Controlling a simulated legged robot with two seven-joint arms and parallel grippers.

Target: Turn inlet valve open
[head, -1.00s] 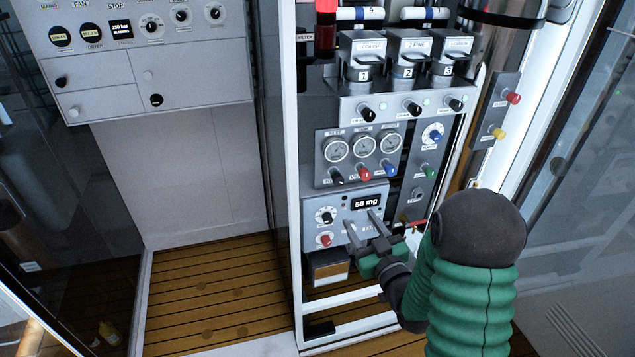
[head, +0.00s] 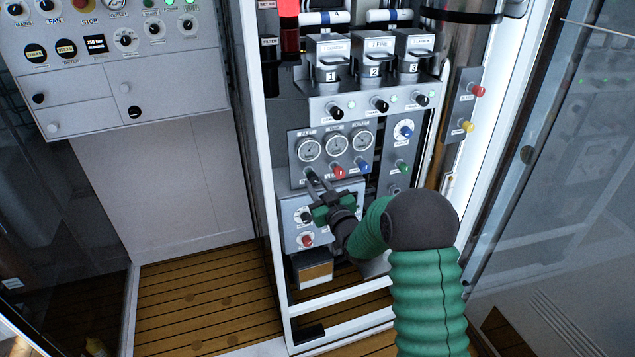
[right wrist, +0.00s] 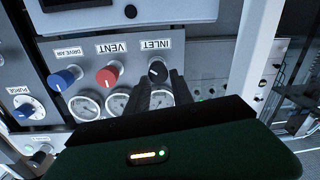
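The inlet valve is a black knob (right wrist: 157,71) under an INLET label in the right wrist view. In the head view the knob (head: 308,173) sits below the leftmost gauge, partly behind a fingertip. My right gripper (head: 317,179) is in front of it with its two fingers apart. In the right wrist view the fingers (right wrist: 160,84) point at the knob, with the knob between or just beyond the tips. I cannot tell whether they touch it. My left gripper is not in view.
A red VENT knob (right wrist: 107,75) and a blue DRIVE AIR knob (right wrist: 66,78) stand close beside the inlet knob. Three round gauges (head: 336,147) sit above the knobs in the head view. My right arm covers part of the lower control box (head: 292,235).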

